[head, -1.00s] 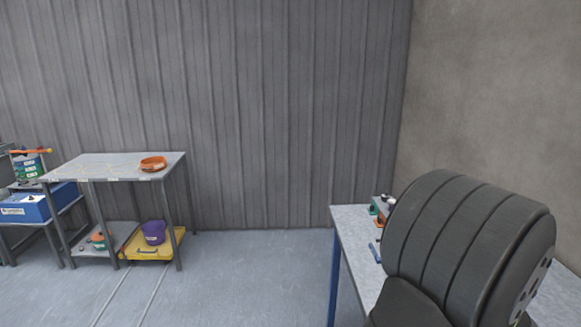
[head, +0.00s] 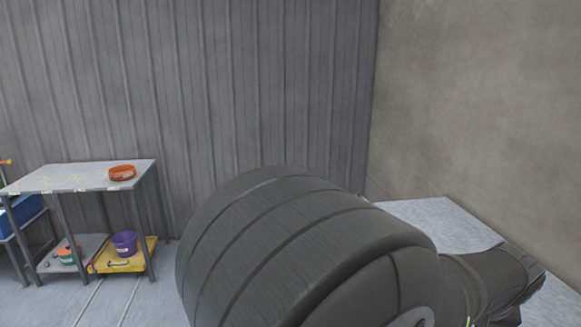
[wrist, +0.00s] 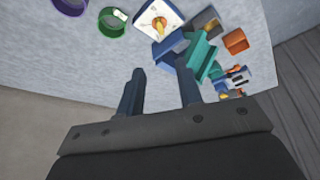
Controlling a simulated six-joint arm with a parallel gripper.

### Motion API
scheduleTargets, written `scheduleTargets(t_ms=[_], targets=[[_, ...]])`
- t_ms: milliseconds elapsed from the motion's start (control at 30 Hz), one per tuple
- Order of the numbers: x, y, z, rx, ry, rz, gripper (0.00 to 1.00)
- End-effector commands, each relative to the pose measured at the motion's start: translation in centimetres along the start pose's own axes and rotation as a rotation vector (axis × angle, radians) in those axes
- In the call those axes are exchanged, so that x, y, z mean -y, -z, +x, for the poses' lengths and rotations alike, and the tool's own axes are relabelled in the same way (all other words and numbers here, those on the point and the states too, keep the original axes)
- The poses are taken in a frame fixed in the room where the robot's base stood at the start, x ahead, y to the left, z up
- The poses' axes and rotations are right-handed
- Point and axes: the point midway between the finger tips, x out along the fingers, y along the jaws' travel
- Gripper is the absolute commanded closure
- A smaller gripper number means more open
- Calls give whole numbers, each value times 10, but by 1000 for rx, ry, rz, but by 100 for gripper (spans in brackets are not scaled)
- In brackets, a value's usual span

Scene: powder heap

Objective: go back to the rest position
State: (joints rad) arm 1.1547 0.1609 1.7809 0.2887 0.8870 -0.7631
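My gripper (wrist: 160,92) shows in the wrist view with its two dark blue-grey fingers apart and nothing between them. It is over or near a light grey table top (wrist: 60,75) that carries several objects. How high it stands above the table I cannot tell. In the head view my dark arm fills the lower middle and right, and my gripper is not visible there.
The wrist view shows a green ring-like container (wrist: 112,22), a purple one (wrist: 70,5), a white square item (wrist: 157,18), a teal part (wrist: 203,55) and an orange block (wrist: 236,41). The head view shows a side table (head: 75,177) with an orange bowl (head: 122,172).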

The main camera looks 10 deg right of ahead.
Motion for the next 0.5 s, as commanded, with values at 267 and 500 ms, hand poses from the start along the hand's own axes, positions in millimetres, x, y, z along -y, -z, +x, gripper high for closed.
scheduleTargets(t_ms=[267,500], targets=[[2,-2,59,10,7,1,67],[2,-3,100,10,7,1,67]])
